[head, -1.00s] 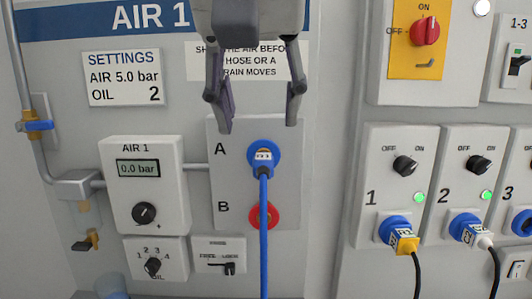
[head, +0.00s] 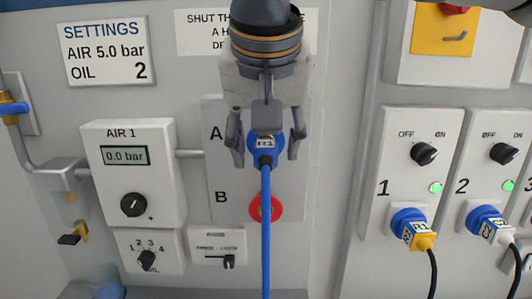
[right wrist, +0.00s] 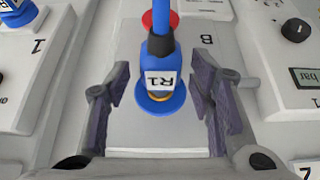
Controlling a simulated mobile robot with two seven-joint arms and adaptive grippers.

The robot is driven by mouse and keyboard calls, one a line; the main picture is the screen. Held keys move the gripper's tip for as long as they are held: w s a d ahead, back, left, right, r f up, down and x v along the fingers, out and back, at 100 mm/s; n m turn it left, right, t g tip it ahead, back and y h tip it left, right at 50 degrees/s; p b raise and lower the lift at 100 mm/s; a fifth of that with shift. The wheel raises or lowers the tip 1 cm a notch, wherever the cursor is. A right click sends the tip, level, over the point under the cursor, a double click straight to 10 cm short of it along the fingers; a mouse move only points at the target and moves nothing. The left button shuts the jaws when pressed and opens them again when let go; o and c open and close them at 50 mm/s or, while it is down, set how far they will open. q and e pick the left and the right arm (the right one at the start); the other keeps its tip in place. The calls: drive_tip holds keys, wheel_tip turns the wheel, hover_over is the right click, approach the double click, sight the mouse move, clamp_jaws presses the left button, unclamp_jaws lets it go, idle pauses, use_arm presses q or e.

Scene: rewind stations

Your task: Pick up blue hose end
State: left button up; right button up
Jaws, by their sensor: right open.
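My right gripper (head: 267,150) is open, with one finger on each side of the hose end. In the right wrist view the hose end (right wrist: 162,78) lies between the two spread fingers (right wrist: 161,102), with a clear gap on both sides. My left gripper is in neither view.
The AIR 1 unit (head: 127,172) with a 0.0 bar display and a knob is left of the panel. Outlets 1 (head: 407,170) and 2 (head: 490,165), each with a plugged cable, are on the right. A bare wall strip lies between.

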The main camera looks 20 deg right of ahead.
clamp_jaws()
drive_tip(key=shift+r, duration=0.15)
